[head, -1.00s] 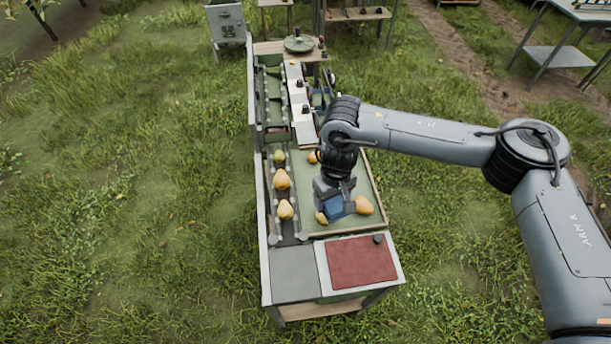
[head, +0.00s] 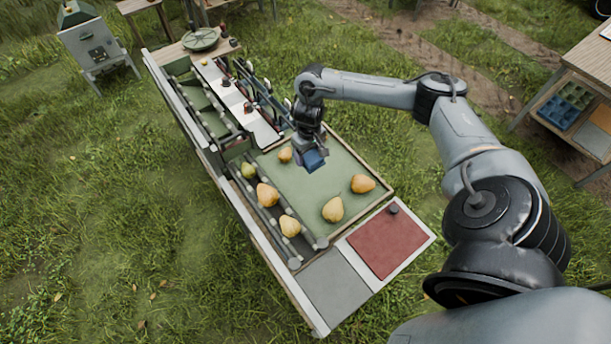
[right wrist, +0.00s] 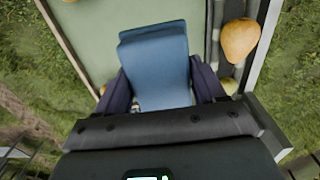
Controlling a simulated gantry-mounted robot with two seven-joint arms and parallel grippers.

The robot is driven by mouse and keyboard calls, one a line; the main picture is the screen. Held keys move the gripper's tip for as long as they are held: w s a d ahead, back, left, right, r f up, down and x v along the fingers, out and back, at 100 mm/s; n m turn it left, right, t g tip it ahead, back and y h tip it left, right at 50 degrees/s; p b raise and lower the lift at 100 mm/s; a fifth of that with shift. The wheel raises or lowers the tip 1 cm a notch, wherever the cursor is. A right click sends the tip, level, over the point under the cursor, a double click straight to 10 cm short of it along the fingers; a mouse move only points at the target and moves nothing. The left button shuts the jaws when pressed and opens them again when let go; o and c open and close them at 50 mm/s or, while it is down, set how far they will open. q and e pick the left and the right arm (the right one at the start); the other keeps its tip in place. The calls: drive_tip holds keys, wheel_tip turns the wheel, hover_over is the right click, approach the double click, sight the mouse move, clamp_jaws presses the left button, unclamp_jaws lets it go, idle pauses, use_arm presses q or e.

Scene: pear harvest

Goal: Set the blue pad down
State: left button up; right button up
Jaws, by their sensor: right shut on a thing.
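The blue pad (head: 314,160) is in my right gripper (head: 312,153), above the far part of the green tray surface (head: 312,190). In the right wrist view the pad (right wrist: 157,68) sits between the two dark fingers of the gripper (right wrist: 160,90), which are shut on it. The pad appears to be above the green surface; the exact gap cannot be told. My left gripper is not in view.
Pears lie on the green tray, one at its right (head: 363,183) and one near its front (head: 333,209). More pears (head: 267,195) sit on the roller lane at left. A red mat (head: 387,243) lies in front. The tray's middle is clear.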

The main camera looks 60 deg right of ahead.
drive_tip(key=s+d+f+b, duration=0.2)
drive_tip(key=s+d+f, duration=0.25)
drive_tip(key=s, duration=0.25)
hover_over(300, 189)
wheel_tip(300, 189, down, 8)
drive_tip(key=shift+w+f+b, duration=0.1)
drive_tip(key=shift+f+b, duration=0.15)
drive_tip(key=shift+b, duration=0.05)
drive_tip(key=shift+f, duration=2.05)
drive_tip(key=shift+f, duration=0.1)
drive_tip(key=o, duration=1)
